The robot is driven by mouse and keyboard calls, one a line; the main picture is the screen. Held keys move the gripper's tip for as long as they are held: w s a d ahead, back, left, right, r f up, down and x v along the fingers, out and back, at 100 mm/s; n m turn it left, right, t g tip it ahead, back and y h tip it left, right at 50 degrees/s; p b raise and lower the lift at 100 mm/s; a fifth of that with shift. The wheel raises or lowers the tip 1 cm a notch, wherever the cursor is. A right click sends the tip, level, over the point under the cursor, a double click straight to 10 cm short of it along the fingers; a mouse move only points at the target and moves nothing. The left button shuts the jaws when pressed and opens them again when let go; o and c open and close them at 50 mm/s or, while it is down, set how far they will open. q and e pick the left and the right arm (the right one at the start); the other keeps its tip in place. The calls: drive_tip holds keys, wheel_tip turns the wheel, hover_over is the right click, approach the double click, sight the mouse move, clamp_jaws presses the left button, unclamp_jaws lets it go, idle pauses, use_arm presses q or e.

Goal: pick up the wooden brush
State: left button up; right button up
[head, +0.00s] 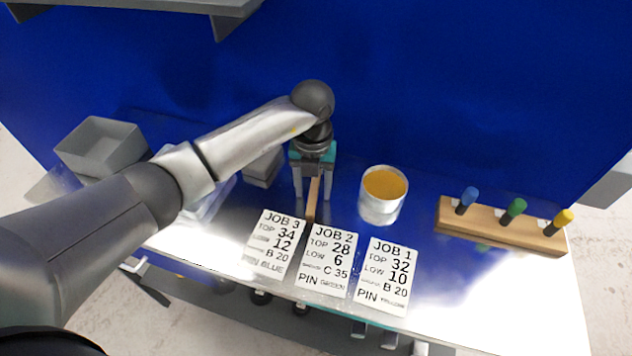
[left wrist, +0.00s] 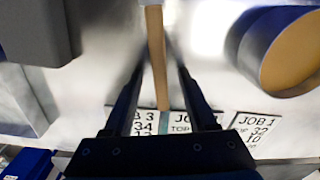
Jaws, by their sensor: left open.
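The wooden brush (head: 312,200) shows as a narrow tan strip on the metal table, behind the job cards. It also runs lengthwise through the upper middle of the left wrist view (left wrist: 155,58). My left gripper (head: 313,191) points down at it and is open. Its two fingers show on either side of the strip, with visible gaps in the left wrist view (left wrist: 156,62). The brush's far part is hidden behind the gripper in the head view, and I cannot see bristles. My right gripper is not in view.
Three cards, JOB 3 (head: 276,243), JOB 2 (head: 327,263) and JOB 1 (head: 387,277), lie in front. A can with an orange-tan top (head: 381,206) stands right of the gripper. A wooden rack (head: 490,228) holds coloured pegs. Grey bins (head: 101,150) are at left; a blue wall stands behind.

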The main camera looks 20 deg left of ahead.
use_arm(q)
clamp_jaws()
idle(0.4)
